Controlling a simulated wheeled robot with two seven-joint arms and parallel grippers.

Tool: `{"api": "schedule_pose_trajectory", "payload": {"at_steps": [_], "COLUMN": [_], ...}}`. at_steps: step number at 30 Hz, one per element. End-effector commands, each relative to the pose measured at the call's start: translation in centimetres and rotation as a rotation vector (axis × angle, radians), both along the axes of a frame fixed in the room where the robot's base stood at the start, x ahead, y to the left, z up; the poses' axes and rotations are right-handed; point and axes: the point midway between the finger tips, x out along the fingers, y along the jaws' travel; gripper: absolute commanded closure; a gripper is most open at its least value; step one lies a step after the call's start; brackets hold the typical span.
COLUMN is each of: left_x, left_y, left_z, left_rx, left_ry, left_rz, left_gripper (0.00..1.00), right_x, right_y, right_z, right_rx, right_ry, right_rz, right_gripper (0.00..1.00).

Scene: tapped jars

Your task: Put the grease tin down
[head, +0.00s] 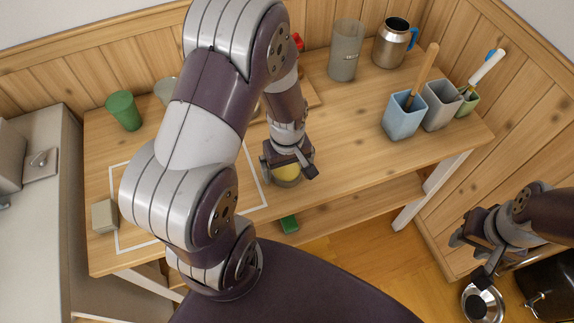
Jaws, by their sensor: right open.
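The grease tin (288,176), a small round tin with a yellow top and a greyish side, is at the front part of the wooden table in the head view. My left gripper (289,168) points down over it, with a finger on either side, and appears shut on it. The gripper covers part of the tin. I cannot tell whether its base touches the table. My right gripper (470,258) is open and empty, low at the right, away from the table.
A white outlined area (118,232) on the table (350,130) is partly hidden by my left arm. A green cup (124,111), a beige block (104,215), a grey cylinder (345,50), a steel mug (391,43) and a blue holder (402,118) stand around. The right front is clear.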

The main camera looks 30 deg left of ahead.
Motion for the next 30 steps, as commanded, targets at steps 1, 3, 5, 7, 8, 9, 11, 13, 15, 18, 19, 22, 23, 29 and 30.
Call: {"api": "schedule_pose_trajectory", "payload": {"at_steps": [1, 3, 5, 7, 8, 9, 11, 13, 15, 18, 19, 22, 23, 29, 30], "left_x": [0.0, 0.0, 0.0, 0.1, 0.1, 0.1, 0.2, 0.1, 0.1, 0.1, 0.1, 0.1, 0.0, -1.9, -2.4], "left_y": [0.0, 0.0, 0.0, 0.0, 0.0, 0.0, 0.0, 0.0, 0.0, 0.0, 0.0, 0.0, 0.0, -2.4, -2.8], "left_z": [0.0, 0.0, 0.1, 0.7, 1.2, 1.9, 3.5, 5.5, 7.4, 9.7, 10.3, 11.6, 11.9, 12.5, 12.5], "left_rx": [0.000, 0.000, 0.000, 0.000, 0.000, 0.000, 0.001, 0.001, 0.000, 0.001, 0.000, 0.000, 0.000, 0.018, 0.027], "left_ry": [0.000, 0.000, 0.000, -0.003, -0.003, -0.004, -0.007, -0.007, -0.006, -0.005, -0.004, -0.003, -0.003, -0.069, -0.084], "left_rz": [0.000, 0.000, 0.000, 0.000, 0.000, 0.000, 0.000, 0.000, 0.000, 0.000, 0.000, 0.000, -0.007, -0.557, -0.677], "left_gripper": [0.02, 0.02, 0.02, 0.02, 0.02, 0.02, 0.02, 0.02, 0.02, 0.02, 0.02, 0.02, 0.02, 0.02, 0.02], "right_x": [0.0, 0.0, 0.0, 0.0, 0.0, 0.0, 0.0, 0.0, 0.0, 0.0, 0.0, 0.0, 0.0, 0.0, 0.0], "right_y": [0.0, 0.0, 0.0, 0.0, 0.0, 0.0, 0.0, 0.0, 0.0, 0.0, 0.0, 0.0, 0.0, 0.0, 0.0], "right_z": [0.0, 0.0, 0.1, 0.3, 0.4, 0.5, 0.8, 1.0, 1.2, 1.5, 1.5, 1.6, 1.6, 1.6, 1.6], "right_rx": [0.000, 0.000, 0.000, 0.000, 0.000, 0.000, 0.000, 0.000, 0.000, 0.000, 0.000, 0.000, 0.000, 0.000, 0.000], "right_ry": [0.000, 0.000, 0.000, 0.000, 0.000, 0.000, 0.000, 0.000, 0.000, 0.000, 0.000, 0.000, 0.000, 0.000, 0.000], "right_rz": [0.000, 0.000, 0.000, 0.000, 0.000, 0.000, 0.000, 0.000, 0.000, 0.000, 0.000, 0.000, 0.000, 0.000, 0.000], "right_gripper": [0.57, 0.57, 0.57, 0.57, 0.57, 0.57, 0.57, 0.57, 0.57, 0.57, 0.57, 0.57, 0.57, 0.57, 0.57]}}
